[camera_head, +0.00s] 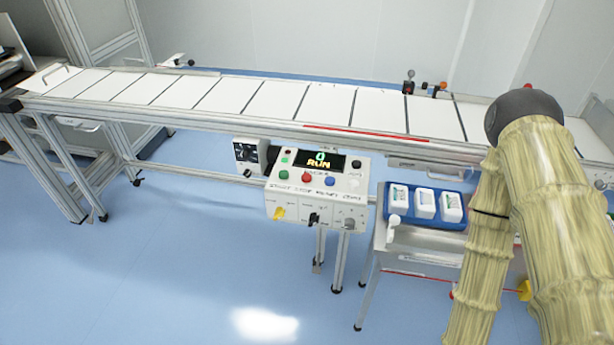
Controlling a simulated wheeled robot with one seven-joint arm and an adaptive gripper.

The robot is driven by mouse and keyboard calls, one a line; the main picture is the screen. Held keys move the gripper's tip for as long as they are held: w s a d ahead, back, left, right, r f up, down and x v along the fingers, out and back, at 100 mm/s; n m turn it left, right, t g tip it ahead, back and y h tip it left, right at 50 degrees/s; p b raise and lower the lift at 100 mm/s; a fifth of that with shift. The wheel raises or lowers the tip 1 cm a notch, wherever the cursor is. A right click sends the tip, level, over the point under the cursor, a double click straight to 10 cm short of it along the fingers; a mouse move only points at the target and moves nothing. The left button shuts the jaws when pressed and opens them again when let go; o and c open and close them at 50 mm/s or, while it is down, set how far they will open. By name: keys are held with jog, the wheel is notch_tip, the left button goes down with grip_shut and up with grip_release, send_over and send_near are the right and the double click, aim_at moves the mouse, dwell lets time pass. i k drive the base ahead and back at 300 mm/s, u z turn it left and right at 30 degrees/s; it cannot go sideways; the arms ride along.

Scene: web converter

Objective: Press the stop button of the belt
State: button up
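The control box (316,195) is a white panel mounted in front of the belt, with a lit display (319,161) that reads "0" and "RUN". A row of round buttons crosses its sloped face: a green button (297,172), a red button (307,176), a blue button (330,181) and a pale one at the right. The labels under them are too small to read surely; the red one looks like the stop button. The belt (270,100) is white with dark cross lines. My arm, in a yellowish sleeve, fills the right side; my gripper is out of view.
Yellow, black and grey knobs stick out of the box's lower front. To its right, a blue tray (427,222) with white containers stands on a metal cart (425,245). Aluminium legs hold up the belt. The blue floor (190,270) at front left is clear.

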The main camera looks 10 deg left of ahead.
aim_at(306, 178)
jog(key=z, duration=1.25)
jog(key=k, duration=0.85)
jog(key=u, duration=1.25)
jog(key=i, duration=0.5)
